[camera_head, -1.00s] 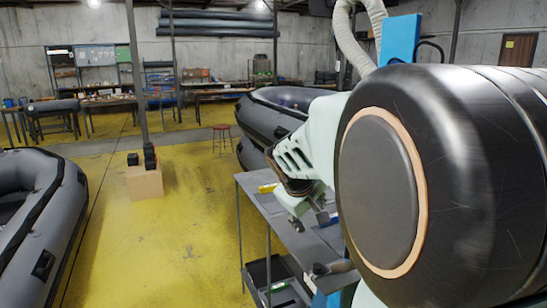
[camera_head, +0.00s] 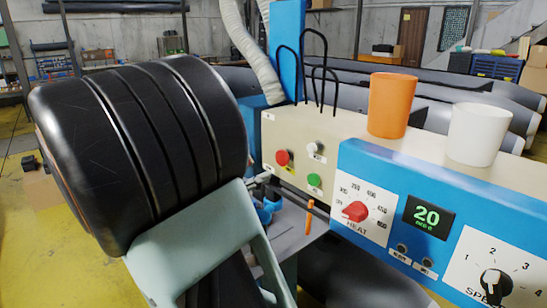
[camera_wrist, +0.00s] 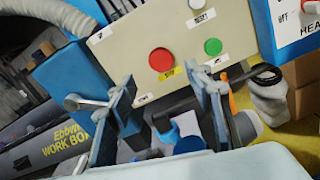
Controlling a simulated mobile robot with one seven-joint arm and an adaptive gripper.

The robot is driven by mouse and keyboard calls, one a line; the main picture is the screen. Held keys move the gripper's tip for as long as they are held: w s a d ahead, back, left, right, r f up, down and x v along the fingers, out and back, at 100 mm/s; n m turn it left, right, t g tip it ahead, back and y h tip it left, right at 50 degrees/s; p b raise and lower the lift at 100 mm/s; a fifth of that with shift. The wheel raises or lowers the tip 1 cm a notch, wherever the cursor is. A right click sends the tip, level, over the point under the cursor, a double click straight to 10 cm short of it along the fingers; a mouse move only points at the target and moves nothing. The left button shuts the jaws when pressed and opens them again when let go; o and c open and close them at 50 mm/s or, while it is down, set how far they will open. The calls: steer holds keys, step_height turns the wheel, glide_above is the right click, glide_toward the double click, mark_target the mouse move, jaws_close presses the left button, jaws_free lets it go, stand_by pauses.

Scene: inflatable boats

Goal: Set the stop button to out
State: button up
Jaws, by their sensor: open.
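The stop button appears to be the red button (camera_head: 282,157) on the left part of the cream control panel (camera_head: 350,128). In the wrist view the red button (camera_wrist: 162,60) faces me, with a small yellow label at its lower right. I cannot tell whether it is in or out. My gripper (camera_wrist: 165,86) is open and empty, its two fingers apart just below the red button in the wrist view. In the head view my gripper (camera_head: 264,186) is mostly hidden by my arm, at the panel's lower left.
A green button (camera_head: 314,180) and white knob (camera_head: 316,148) sit right of the red button. The blue heat and speed panel (camera_head: 430,215) is farther right. Orange (camera_head: 391,105) and white (camera_head: 478,134) cups stand on top. Black wire loops rise behind. Blue-handled tools (camera_head: 268,210) lie below.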

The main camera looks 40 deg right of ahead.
mark_target(280, 158)
steer(key=d, duration=0.8)
steer(key=shift+w+d+p, duration=0.15)
steer(key=shift+w+p, duration=0.15)
steer(key=shift+p, duration=0.1)
jaws_close()
